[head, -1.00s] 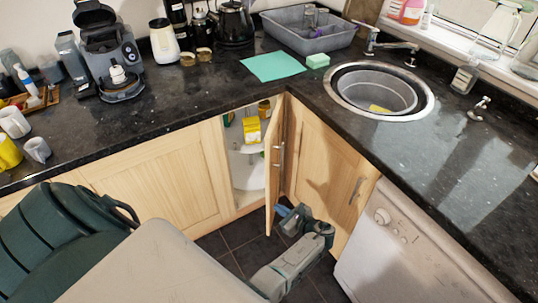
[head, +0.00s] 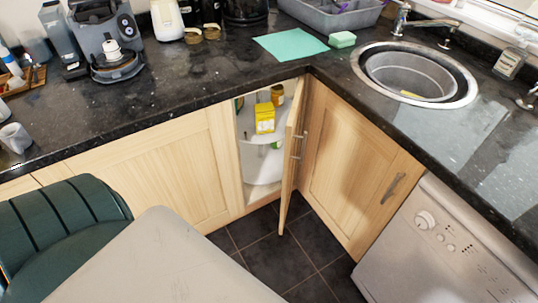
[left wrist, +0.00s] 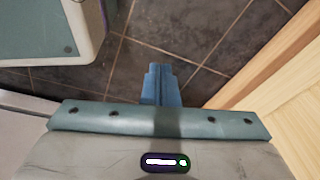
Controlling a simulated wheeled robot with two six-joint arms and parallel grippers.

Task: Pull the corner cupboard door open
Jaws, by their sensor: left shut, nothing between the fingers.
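A yellow box (head: 265,118) and some jars sit on white shelves inside. My left gripper (left wrist: 161,82) shows only in the left wrist view. Its blue fingers are together and empty over the dark floor tiles, apart from the pale wood panel (left wrist: 275,90) at right. I cannot tell which panel that is. My right gripper is not in view.
A wooden cupboard front (head: 355,165) and a white dishwasher (head: 440,250) stand to the right. Black worktop (head: 190,85) runs above. Dark floor tiles (head: 315,255) are clear before the door.

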